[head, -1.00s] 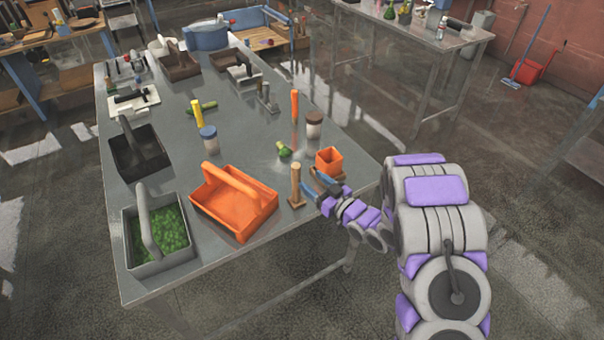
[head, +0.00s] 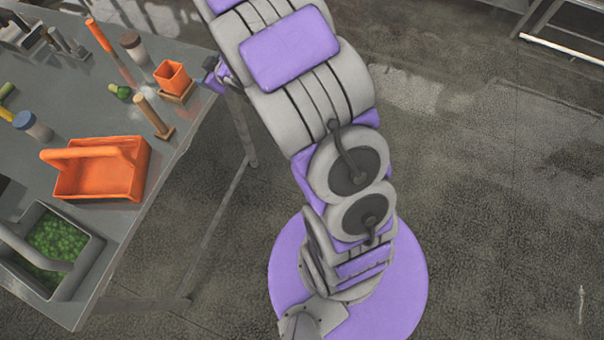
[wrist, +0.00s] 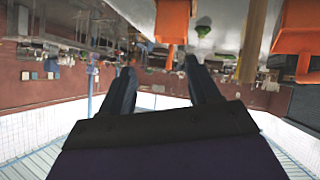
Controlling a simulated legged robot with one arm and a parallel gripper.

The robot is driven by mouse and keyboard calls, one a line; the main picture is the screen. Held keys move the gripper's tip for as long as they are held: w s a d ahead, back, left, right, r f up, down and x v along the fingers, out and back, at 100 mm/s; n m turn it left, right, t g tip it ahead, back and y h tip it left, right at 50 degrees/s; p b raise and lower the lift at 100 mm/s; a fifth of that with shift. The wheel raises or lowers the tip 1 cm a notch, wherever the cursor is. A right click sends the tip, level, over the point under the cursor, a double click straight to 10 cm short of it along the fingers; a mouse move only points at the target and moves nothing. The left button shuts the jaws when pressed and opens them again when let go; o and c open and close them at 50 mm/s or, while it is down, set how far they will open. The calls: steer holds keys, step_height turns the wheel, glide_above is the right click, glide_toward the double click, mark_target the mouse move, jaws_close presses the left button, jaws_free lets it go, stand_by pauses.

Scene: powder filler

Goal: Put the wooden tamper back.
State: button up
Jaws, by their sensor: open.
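The wooden tamper (head: 151,114) stands upright on a small brown base near the table's right edge in the head view, between the orange carrier and the small orange box. It also appears as a pale wooden post (wrist: 252,40) right of centre in the wrist view, which looks upside down. My gripper (wrist: 158,66) is open with nothing between its dark fingers. It is apart from the tamper, which lies beyond and right of the fingers in the wrist view.
The small orange box (head: 173,75) stands on a brown base beside the tamper. The orange carrier (head: 128,175) and a grey bin (head: 85,265) of green pieces are nearer. A green-topped item (head: 120,91) and orange stick (head: 99,36) stand behind.

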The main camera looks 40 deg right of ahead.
steer(key=s+d+r+m+g+h, duration=0.2)
steer(key=s+d+r+h, duration=0.15)
steer(key=s, duration=0.35)
steer(key=s+d+r+m+g+h, duration=0.2)
steer(key=s+d+r+m+g, duration=0.15)
steer(key=s, duration=0.35)
steer(key=s+a+r+g, duration=0.1)
steer(key=s+a+g, duration=0.1)
steer(key=s, duration=0.8)
steer(key=s+a+r+m+g+y, duration=0.1)
steer(key=s+a+r+g, duration=0.1)
steer(key=s, duration=0.8)
steer(key=s+a+r+g+y, duration=0.1)
steer(key=s+a+r+g, duration=0.1)
steer(key=s, duration=0.9)
steer(key=shift+a+r+g, duration=0.2)
steer(key=shift+a+g, duration=0.45)
steer(key=shift+g, duration=0.1)
steer(key=shift+m, duration=0.25)
step_height(320, 180, down, 4)
steer(key=b, duration=0.4)
steer(key=shift+f, duration=0.25)
